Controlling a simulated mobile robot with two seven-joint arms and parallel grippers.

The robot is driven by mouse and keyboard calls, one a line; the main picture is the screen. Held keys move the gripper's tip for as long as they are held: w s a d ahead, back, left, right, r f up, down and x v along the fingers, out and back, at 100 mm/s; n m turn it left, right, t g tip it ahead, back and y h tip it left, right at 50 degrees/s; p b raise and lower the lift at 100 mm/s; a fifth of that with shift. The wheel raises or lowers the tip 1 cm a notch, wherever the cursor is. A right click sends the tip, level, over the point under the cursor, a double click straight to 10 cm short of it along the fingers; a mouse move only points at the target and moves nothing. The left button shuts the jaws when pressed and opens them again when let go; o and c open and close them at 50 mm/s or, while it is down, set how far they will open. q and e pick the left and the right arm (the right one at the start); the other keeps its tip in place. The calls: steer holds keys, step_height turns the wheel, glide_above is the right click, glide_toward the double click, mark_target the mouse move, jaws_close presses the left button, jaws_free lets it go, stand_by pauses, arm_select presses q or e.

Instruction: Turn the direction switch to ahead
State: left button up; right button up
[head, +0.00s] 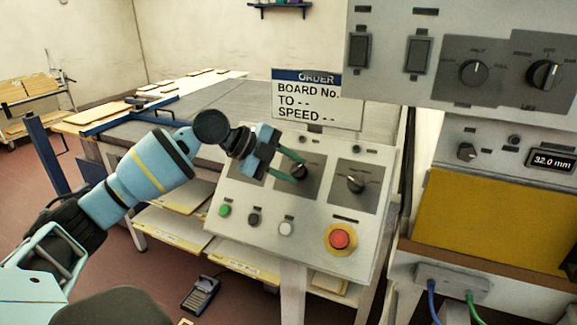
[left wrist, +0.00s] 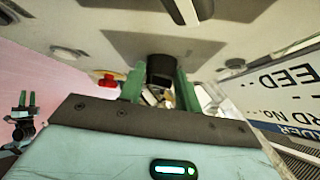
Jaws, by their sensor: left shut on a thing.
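A sloped grey control panel (head: 310,222) carries black rotary knobs on dark plates. My left gripper (head: 292,164) reaches in from the left. Its green fingers are shut on the middle knob (head: 299,173). In the left wrist view, the black knob (left wrist: 160,69) sits between the two green fingers. The lettering around it is too small to read, so I cannot tell its setting or confirm it is the direction switch. A second knob (head: 355,184) is on the plate to the right. My right gripper (left wrist: 26,103) shows small at the left wrist view's edge, its fingers apart.
A red stop button (head: 340,239) on a yellow ring and several small buttons sit low on the panel. An order sign (head: 318,98) stands behind. An upper switch box (head: 440,85) overhangs on the right. A conveyor table (head: 230,100) lies behind.

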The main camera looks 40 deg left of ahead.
arm_select(q)
steer(key=shift+m+g, duration=0.3)
arm_select(e)
steer(key=shift+s+f, duration=0.1)
steer(key=shift+s, duration=0.35)
steer(key=shift+w, duration=0.25)
arm_select(q)
steer(key=o, duration=0.8)
steer(key=shift+c, duration=0.2)
steer(key=shift+o, duration=1)
arm_select(e)
steer(key=shift+w+r, duration=0.3)
steer(key=shift+w, duration=0.05)
arm_select(q)
steer(key=v, duration=0.7)
steer(key=shift+s+a+r+b, duration=0.15)
steer(key=shift+s+r+b, duration=0.15)
steer(key=shift+b, duration=0.1)
arm_select(e)
steer(key=shift+s+f, duration=0.65)
steer(key=shift+f, duration=0.1)
arm_select(q)
steer(key=shift+w, duration=0.1)
arm_select(e)
steer(key=shift+w, duration=0.1)
